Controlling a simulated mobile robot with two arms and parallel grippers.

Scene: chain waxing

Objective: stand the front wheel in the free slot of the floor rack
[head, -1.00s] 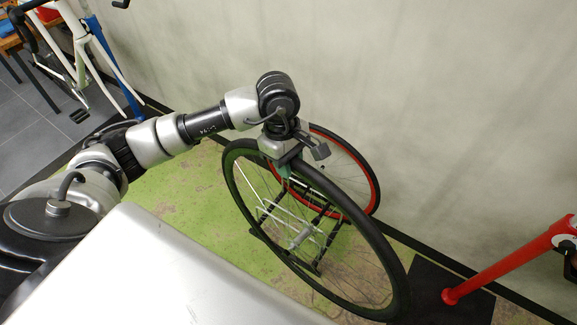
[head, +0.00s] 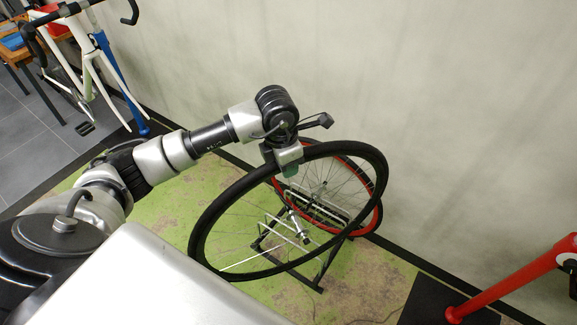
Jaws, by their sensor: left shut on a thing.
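The front wheel (head: 199,231), with a black tyre and thin spokes, hangs tilted from my left gripper (head: 289,169). The gripper is shut on the top of its tyre. The floor rack (head: 317,274), a dark frame with pale wire hoops, stands on the green floor behind and below the wheel. A second wheel with a red rim (head: 371,217) stands in the rack, partly hidden behind the front wheel. The free slot is seen only through the spokes, and I cannot tell whether the front wheel touches the rack. My right gripper is not in view.
A plain wall (head: 450,120) rises close behind the rack. A red stand (head: 500,290) on a black mat is at the right. A white bike frame (head: 75,35) on a blue stand (head: 118,80) is at the upper left, beside a wooden bench (head: 14,50).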

